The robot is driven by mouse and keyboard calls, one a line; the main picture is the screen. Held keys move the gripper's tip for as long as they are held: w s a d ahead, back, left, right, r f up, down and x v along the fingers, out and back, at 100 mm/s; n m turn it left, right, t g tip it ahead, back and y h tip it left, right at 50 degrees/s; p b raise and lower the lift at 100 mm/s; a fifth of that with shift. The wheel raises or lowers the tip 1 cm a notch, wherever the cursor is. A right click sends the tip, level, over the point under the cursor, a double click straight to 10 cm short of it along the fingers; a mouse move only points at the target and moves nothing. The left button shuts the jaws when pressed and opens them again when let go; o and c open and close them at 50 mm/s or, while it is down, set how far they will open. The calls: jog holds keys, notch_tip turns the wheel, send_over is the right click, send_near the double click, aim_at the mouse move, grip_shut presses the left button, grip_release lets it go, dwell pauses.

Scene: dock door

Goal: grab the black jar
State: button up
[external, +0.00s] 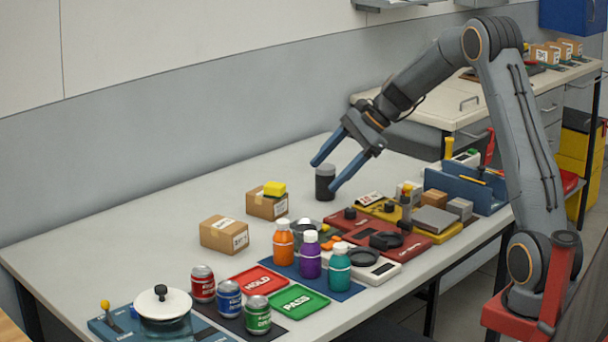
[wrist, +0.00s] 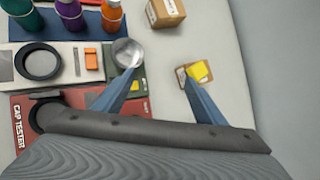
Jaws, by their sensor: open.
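The black jar (external: 325,186) stands upright on the white table in the external view, a dark cylinder with a greyish top band. My gripper (external: 323,176) is open, its two blue fingers pointing down toward the table. In the external view the fingertips appear on either side of the jar, but I cannot tell their depth relative to it. In the wrist view my gripper (wrist: 158,72) has nothing visible between its fingers. The jar does not show there; it may be hidden behind the gripper body.
A cardboard box with a yellow block (external: 274,189) and another box (external: 224,235) stand left of the jar. A red cap tester (external: 412,246), a round metal dish (wrist: 127,52) and several bottles (external: 310,257) crowd the front. The table behind the boxes is clear.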

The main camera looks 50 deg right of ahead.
jog(key=w+d+m+t+y+b, duration=0.1)
jog(key=w+d+m+t+b, duration=0.15)
jog(key=w+d+m, duration=0.45)
jog(key=r+m+t+b, duration=0.1)
jog(key=t, duration=0.2)
send_over(325, 182)
jog(key=s+d, duration=0.1)
jog(key=d, duration=0.4)
jog(key=shift+m+y, duration=0.3)
jog(key=f, duration=0.9)
jog(key=shift+s+a, duration=0.1)
jog(key=shift+a, duration=0.15)
jog(key=shift+f, duration=0.35)
jog(key=shift+w+a+f, duration=0.15)
jog(key=shift+w+a, duration=0.05)
jog(key=shift+w, duration=0.05)
jog(key=shift+p+x, duration=0.8)
jog(key=shift+x, duration=2.8)
jog(key=shift+r, duration=0.2)
jog(key=c, duration=1.3)
